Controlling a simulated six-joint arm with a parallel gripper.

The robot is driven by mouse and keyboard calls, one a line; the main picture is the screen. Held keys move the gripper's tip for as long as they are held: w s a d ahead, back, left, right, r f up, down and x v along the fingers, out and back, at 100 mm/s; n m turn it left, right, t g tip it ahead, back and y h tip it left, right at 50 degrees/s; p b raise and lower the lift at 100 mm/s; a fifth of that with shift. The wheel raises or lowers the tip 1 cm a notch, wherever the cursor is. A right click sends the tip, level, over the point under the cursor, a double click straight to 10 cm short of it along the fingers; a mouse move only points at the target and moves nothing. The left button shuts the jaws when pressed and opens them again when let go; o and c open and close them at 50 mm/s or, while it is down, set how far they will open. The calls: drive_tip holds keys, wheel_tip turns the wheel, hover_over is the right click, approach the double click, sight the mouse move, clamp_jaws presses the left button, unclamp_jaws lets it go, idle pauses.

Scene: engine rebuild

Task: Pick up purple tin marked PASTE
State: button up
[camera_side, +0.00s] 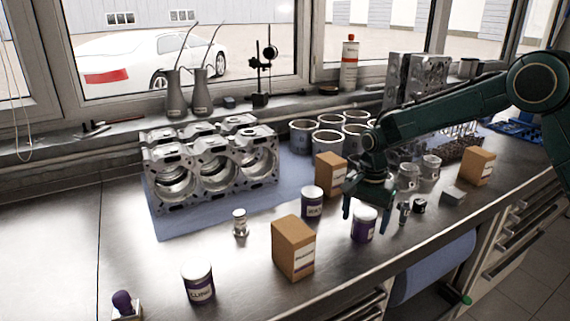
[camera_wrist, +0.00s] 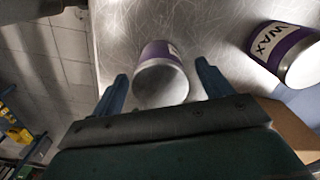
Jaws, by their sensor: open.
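A purple tin with a pale lid (camera_side: 364,226) stands upright on the bench, directly below my gripper (camera_side: 375,211). Its label is mostly turned away, so I cannot read PASTE on it. In the wrist view the same tin (camera_wrist: 162,82) lies between the two fingers of my gripper (camera_wrist: 162,71), with a gap on each side. My gripper is open and holds nothing. A second purple tin (camera_side: 312,203) stands to the left; the wrist view shows WAX on it (camera_wrist: 284,50). A third purple-banded tin (camera_side: 199,283) stands at the front left, its lettering hard to read.
A brown box (camera_side: 293,248) stands left of the tin below my gripper, and another (camera_side: 330,174) stands behind. Small metal parts (camera_side: 404,212) sit close on the right. An engine block (camera_side: 210,165) rests on a blue mat (camera_side: 170,226). The front left bench is mostly clear.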

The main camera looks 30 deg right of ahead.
sight(365, 212)
drive_tip(key=shift+f, duration=0.95)
drive_tip(key=shift+r, duration=0.1)
drive_tip(key=c, duration=1.3)
drive_tip(key=shift+o, duration=0.2)
wheel_tip(365, 212, up, 20)
